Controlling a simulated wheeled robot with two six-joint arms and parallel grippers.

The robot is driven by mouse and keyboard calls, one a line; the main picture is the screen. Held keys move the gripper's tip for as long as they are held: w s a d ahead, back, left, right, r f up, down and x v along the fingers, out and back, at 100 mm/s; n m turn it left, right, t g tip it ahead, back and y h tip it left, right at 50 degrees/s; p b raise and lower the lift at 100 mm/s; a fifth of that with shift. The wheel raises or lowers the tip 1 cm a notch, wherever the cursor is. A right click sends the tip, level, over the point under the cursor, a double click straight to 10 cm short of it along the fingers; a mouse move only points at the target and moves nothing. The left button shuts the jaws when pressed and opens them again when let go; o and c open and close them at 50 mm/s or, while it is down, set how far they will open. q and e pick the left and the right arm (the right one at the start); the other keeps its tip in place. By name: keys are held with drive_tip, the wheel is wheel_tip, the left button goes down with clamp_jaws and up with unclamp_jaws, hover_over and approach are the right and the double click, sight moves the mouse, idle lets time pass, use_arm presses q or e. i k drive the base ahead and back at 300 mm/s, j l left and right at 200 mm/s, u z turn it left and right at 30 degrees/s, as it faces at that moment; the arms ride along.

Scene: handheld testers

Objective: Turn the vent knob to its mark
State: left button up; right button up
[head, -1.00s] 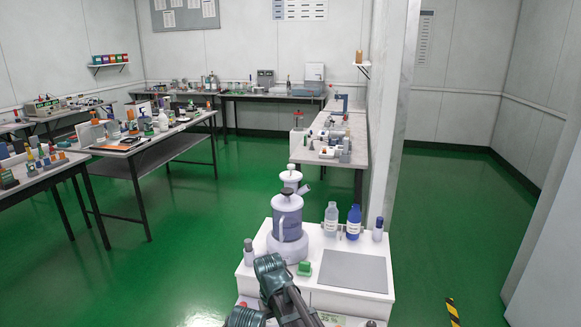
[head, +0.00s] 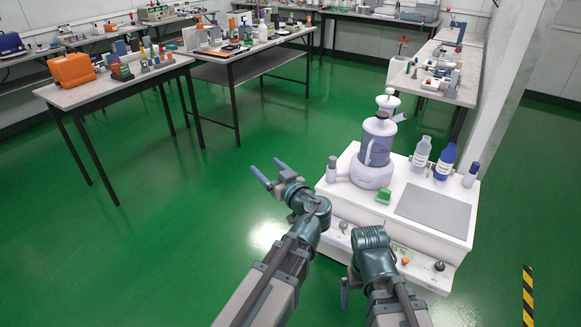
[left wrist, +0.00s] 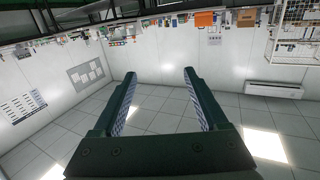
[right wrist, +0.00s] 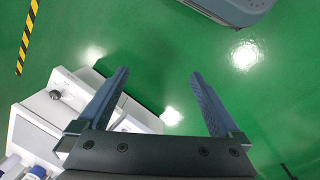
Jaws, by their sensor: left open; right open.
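I cannot tell which is the vent knob, and no mark is readable. In the right wrist view a dark knob (right wrist: 55,94) shows left of my fingers. My left gripper (head: 267,171) is open and empty, left of the unit. My right gripper (right wrist: 160,74) is open and empty before the unit's front; my arm partly hides the panel.
Cluttered tables (head: 75,95) stand behind at the left. Green floor (head: 150,240) is free left of the unit.

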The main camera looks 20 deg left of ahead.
sight(390, 91)
drive_tip(key=i+l+z, duration=0.35)
drive_tip(key=i, duration=0.5)
drive_tip(key=i+j+z, duration=0.1)
drive_tip(key=i+z, duration=0.2)
drive_tip(key=i, duration=0.5)
